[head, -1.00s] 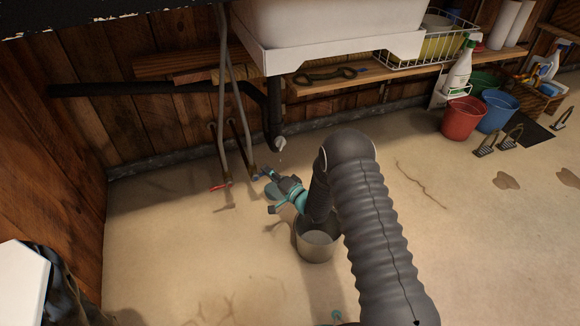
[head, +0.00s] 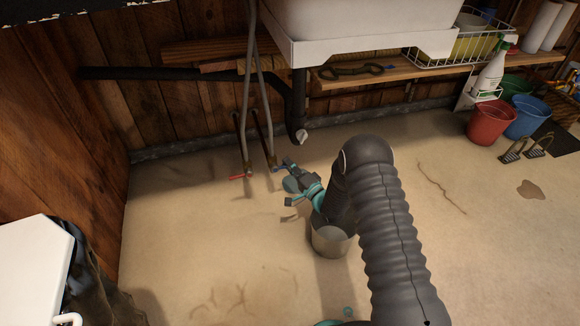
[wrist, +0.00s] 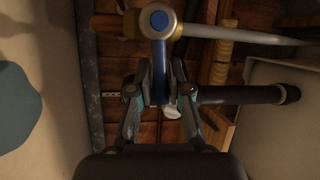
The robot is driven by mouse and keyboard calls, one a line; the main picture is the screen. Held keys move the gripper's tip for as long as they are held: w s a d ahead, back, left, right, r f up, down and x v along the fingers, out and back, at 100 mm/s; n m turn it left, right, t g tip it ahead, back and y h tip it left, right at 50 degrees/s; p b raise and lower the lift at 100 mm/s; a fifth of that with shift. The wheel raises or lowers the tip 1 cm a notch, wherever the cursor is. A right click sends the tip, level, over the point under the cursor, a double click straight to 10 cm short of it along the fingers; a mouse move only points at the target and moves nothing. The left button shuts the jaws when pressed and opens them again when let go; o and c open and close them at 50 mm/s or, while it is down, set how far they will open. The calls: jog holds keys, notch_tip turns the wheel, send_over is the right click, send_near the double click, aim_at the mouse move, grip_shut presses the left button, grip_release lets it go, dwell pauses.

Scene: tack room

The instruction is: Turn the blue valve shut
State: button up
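The blue valve (head: 279,169) is on the left-wall side of the floor, at the foot of a grey pipe. In the wrist view its round blue cap (wrist: 159,20) is at the top, and its blue lever (wrist: 158,72) points down between my fingers. My gripper (head: 291,168) is at the valve, low above the floor. In the wrist view my gripper (wrist: 161,75) has one finger on each side of the lever. The fingers stand apart, with a gap visible at the right; contact with the lever is not clear.
A red valve (head: 241,177) sits just left on the neighbouring pipe. A black drain pipe (head: 296,110) hangs behind under the sink (head: 370,45). A metal bucket (head: 332,240) stands below my arm. Red (head: 491,122) and blue (head: 527,117) buckets are at the right.

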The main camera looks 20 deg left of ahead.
jog(key=shift+o, duration=1)
notch_tip(320, 180, up, 10)
